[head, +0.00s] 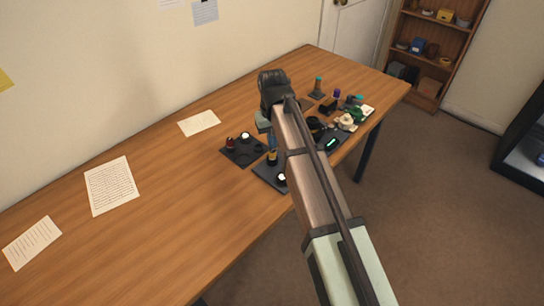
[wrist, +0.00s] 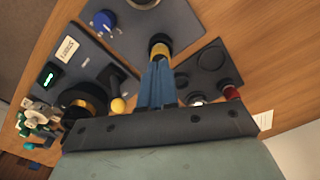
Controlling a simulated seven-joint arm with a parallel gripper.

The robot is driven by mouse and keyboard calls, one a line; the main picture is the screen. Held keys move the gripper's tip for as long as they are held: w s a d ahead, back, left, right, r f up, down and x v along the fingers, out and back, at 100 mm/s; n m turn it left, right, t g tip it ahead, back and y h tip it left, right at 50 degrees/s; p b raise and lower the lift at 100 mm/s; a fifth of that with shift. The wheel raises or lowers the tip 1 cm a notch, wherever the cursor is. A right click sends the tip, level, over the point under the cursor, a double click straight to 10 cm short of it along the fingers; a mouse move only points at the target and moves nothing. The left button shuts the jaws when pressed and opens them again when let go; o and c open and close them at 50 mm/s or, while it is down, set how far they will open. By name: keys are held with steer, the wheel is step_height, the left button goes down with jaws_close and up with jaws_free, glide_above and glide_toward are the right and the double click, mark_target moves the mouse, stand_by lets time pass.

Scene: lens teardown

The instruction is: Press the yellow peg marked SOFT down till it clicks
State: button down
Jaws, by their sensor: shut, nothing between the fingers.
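In the wrist view, my gripper (wrist: 159,65) has its two blue fingers together, with nothing held between them. The tips are right at a yellow piece in a black round collar (wrist: 160,43), on a dark plate (wrist: 190,25). In the head view, the yellow piece with its black collar (head: 272,157) shows just below my gripper (head: 272,145). The fingers partly cover it, and I cannot tell whether they touch it. A second yellow piece, round-topped (wrist: 118,105), shows left of the fingers in the wrist view. I cannot read the word SOFT on either.
A dark plate (wrist: 215,62) to the right holds a red cylinder (wrist: 232,93) and a white-topped part. A blue knob (wrist: 103,20) stands at upper left, near a plate with a white label (wrist: 67,48) and a green-lit display (wrist: 48,76). The table's left side is mostly clear except papers (head: 112,185).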

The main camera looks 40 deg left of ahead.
steer(key=shift+f, duration=0.2)
steer(key=shift+f, duration=0.8)
stand_by(0.6)
steer(key=shift+r, duration=2.85)
